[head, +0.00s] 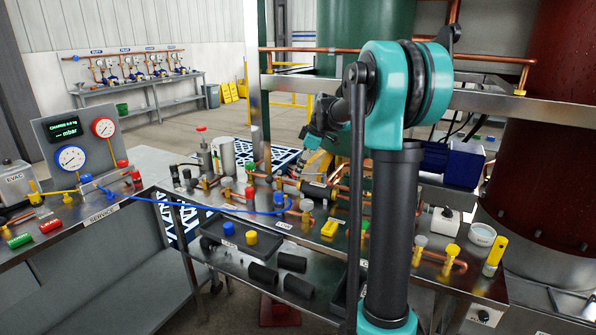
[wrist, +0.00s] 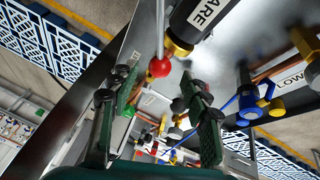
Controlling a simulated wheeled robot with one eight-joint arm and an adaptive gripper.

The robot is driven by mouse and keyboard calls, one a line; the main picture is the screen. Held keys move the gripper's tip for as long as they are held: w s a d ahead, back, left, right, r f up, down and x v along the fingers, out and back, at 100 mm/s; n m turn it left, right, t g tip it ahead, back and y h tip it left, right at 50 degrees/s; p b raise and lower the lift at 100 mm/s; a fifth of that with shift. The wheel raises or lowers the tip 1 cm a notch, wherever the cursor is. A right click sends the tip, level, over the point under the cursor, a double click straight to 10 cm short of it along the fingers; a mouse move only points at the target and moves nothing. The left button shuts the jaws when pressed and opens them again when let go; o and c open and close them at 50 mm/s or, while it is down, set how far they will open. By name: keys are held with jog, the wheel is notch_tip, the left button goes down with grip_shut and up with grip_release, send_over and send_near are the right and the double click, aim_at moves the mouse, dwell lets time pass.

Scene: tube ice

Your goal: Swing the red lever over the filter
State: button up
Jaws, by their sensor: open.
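The red lever shows in the wrist view as a metal rod with a red ball knob (wrist: 160,68) at its end. The filter appears to be the black cylinder (wrist: 205,18) with a white label and a brass end, just beside the rod. My gripper (wrist: 163,95) is open, with its two green-padded fingers apart. The red knob appears just beyond the fingertips, between them and nearer the left one; contact cannot be told. In the head view a dark cylinder (head: 315,190) on the bench is partly visible, and my arm hides much of the gripper and lever area.
A blue hose (head: 240,210) runs from the service panel (head: 85,150) to the bench piping. A black tray (head: 250,243) with blue and yellow caps sits at the front. Copper pipes and valves crowd the bench. A blue valve (wrist: 247,95) stands right in the wrist view.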

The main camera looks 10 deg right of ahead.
jog(key=v, duration=0.9)
